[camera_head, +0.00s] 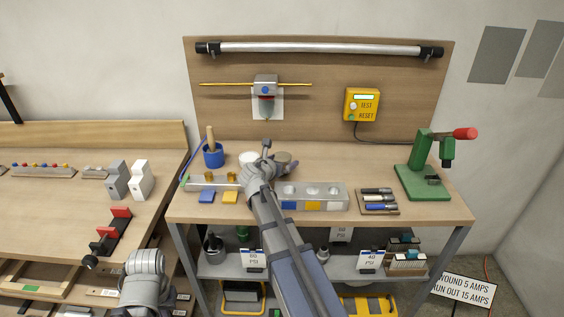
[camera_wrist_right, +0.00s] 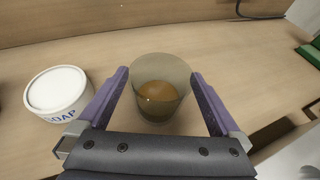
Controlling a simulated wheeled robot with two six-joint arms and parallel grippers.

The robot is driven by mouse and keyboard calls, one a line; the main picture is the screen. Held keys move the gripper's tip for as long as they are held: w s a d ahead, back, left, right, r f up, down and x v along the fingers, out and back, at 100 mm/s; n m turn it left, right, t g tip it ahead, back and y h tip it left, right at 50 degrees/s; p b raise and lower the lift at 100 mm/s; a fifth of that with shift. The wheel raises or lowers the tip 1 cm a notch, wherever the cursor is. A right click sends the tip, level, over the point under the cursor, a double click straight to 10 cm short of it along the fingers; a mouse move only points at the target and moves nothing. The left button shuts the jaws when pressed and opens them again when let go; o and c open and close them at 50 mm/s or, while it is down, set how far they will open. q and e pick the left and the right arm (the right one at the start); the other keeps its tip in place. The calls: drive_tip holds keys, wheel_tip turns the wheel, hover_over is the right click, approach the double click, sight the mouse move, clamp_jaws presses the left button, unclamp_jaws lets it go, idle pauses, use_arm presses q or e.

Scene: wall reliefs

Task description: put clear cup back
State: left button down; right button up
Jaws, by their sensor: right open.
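The clear cup (camera_wrist_right: 161,66) is a see-through, slightly smoky cup with a round brown patch showing through it. It stands upright on the workbench. In the head view it shows partly behind my right wrist (camera_head: 282,157). My right gripper (camera_wrist_right: 160,78) is open, with one purple finger on each side of the cup. Small gaps show between the fingers and the cup's sides. In the head view the gripper (camera_head: 266,150) is at the back of the bench, its fingers mostly hidden. A grey part of my left arm shows at the lower left; its fingers are not visible.
A white soap tub (camera_wrist_right: 57,92) stands just left of the gripper. A blue pot (camera_head: 213,157) with a wooden handle is further left. A grey block with round recesses (camera_head: 318,195) lies in front. A green press (camera_head: 425,180) stands right. Bare bench lies right of the cup.

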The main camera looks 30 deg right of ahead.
drive_tip(key=shift+r+p, duration=0.35)
drive_tip(key=p+v, duration=0.4)
drive_tip(key=v, duration=0.8)
drive_tip(key=shift+f, duration=0.3)
drive_tip(key=shift+s+a, duration=0.1)
